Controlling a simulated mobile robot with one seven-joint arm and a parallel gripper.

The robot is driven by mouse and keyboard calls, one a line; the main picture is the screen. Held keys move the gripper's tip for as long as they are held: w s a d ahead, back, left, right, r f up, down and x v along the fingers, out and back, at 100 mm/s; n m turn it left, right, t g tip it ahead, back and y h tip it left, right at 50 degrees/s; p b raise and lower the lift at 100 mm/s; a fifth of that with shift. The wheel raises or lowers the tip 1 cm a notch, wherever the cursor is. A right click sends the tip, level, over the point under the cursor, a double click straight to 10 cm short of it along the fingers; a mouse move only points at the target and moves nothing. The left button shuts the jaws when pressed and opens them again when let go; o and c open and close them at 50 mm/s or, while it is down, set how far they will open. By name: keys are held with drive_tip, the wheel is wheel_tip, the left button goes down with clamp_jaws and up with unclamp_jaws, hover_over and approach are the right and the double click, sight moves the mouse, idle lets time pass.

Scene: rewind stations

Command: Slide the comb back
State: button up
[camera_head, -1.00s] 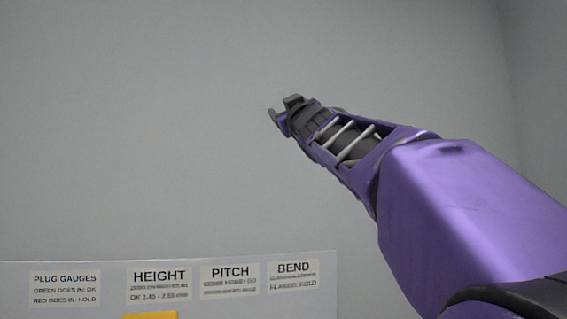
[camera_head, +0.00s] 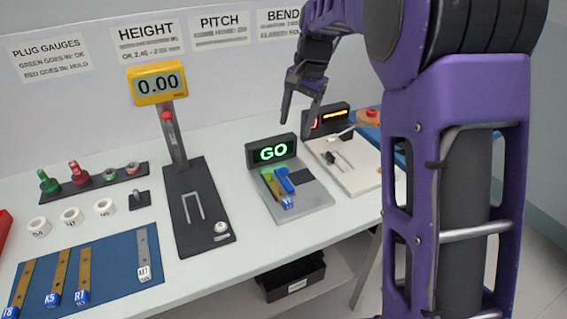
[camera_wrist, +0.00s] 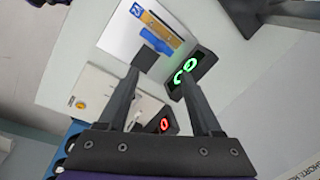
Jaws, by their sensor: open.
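The pitch station is a grey plate (camera_head: 316,196) with a black display (camera_head: 272,152) reading GO in green. A blue comb (camera_head: 284,180) lies on the plate beside a brass strip with a blue tag (camera_head: 274,187), close against it; I cannot tell whether they touch. In the wrist view the blue comb (camera_wrist: 157,50), the brass strip (camera_wrist: 165,32) and the GO display (camera_wrist: 190,72) lie beyond my fingertips. My gripper (camera_head: 301,120) is open and empty, above and behind the station near the display, apart from the comb. It also shows in the wrist view (camera_wrist: 160,80).
The height gauge (camera_head: 158,84) reads 0.00 to the left. The bend station (camera_head: 345,170) is at right with a lit display. Plug gauges, white rings and a blue mat (camera_head: 110,262) with tagged strips are at left. A black bin (camera_head: 290,276) sits below.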

sight(285, 168)
drive_tip(key=f, duration=0.5)
drive_tip(key=w+a+f+b, duration=0.1)
drive_tip(key=f, duration=0.4)
drive_tip(key=a+f+b, duration=0.1)
drive_tip(key=f, duration=0.4)
drive_tip(key=shift+w+a+f, duration=0.25)
drive_tip(key=shift+w, duration=0.1)
clamp_jaws()
drive_tip(key=shift+r, duration=0.1)
idle(0.5)
